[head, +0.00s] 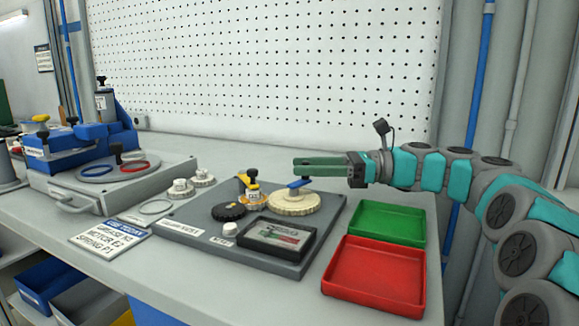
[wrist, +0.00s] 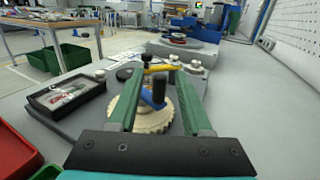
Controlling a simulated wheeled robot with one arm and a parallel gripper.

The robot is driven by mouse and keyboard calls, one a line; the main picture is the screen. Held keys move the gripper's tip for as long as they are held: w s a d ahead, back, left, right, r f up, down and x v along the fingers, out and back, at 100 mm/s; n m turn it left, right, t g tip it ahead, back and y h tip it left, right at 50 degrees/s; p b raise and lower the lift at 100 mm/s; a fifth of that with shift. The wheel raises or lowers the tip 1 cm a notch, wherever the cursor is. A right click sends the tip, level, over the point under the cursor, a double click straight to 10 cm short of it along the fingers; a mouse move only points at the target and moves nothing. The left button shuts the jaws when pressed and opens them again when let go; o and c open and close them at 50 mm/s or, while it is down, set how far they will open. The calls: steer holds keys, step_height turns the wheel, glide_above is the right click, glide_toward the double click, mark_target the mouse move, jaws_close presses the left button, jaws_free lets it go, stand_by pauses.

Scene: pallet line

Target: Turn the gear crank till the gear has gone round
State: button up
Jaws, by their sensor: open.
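The cream gear (head: 294,203) lies flat on the grey base plate (head: 305,258). Its crank (head: 299,183) is a blue arm with an upright dark knob. In the wrist view the crank knob (wrist: 160,88) stands between my two green fingers, with the gear (wrist: 153,116) below. My gripper (head: 296,165) comes in from the right, level, its fingers open around the knob; no grip on it shows. In the head view the fingers hide the knob's upper part. A smaller black gear (head: 229,211) and a yellow piece with a dark knob (head: 251,186) stand left of the cream gear.
A black tray with small parts (head: 276,243) sits at the plate's front. A green tray (head: 388,223) and a red tray (head: 376,276) lie to the right. A blue fixture (head: 75,145) stands at the left. A pegboard (head: 260,70) rises behind the bench.

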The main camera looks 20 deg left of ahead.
steer(key=shift+x, duration=1.8)
jaws_close()
